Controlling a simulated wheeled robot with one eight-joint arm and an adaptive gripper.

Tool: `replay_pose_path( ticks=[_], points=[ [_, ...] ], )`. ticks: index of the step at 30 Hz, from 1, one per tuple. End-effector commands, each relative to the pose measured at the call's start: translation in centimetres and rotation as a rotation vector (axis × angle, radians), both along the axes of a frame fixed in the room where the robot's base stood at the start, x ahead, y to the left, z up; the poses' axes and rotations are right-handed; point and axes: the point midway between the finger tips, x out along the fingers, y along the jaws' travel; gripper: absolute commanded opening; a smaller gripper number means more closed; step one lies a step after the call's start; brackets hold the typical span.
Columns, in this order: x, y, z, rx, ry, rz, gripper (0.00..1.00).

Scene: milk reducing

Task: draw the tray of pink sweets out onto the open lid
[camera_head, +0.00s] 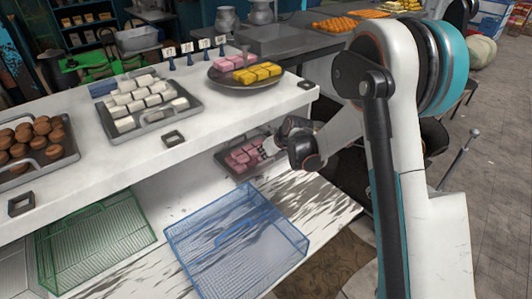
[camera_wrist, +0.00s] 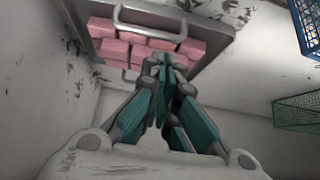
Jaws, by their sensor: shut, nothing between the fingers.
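The grey tray (camera_head: 232,172) of pink sweets (camera_head: 241,156) lies in the opening under the white counter. In the wrist view the tray (camera_wrist: 222,30) fills the top, with several pink blocks (camera_wrist: 104,46) in it and a bar handle (camera_wrist: 150,33) on each of two sides. My gripper (camera_head: 270,147) is at the tray's right end in the head view. In the wrist view my gripper (camera_wrist: 165,62) is shut and empty, its fingertips overlapping the tray's near edge; I cannot tell whether they touch. The open lid (camera_head: 325,207) is a white, dark-scuffed board below.
A blue wire basket (camera_head: 285,228) and a green one (camera_head: 125,212) stand on the lower board. Above, the counter holds a tray of white sweets (camera_head: 190,103), a plate (camera_head: 225,78) and brown sweets (camera_head: 38,142). The board's right part is bare.

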Motion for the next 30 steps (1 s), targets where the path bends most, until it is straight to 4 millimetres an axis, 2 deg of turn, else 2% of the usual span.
replay_pose_path(
  ticks=[1,3,10,26,30],
  points=[
    [0.5,0.4,-1.1,0.000,0.000,0.001,0.00],
    [1.1,0.8,-2.0,0.000,0.000,0.002,0.00],
    [2.6,1.8,-4.1,0.000,0.000,0.000,0.00],
    [3.1,2.0,-4.5,-0.001,0.000,-0.001,0.00],
    [3.9,2.0,-4.5,-0.001,0.000,-0.001,0.00]
  ],
)
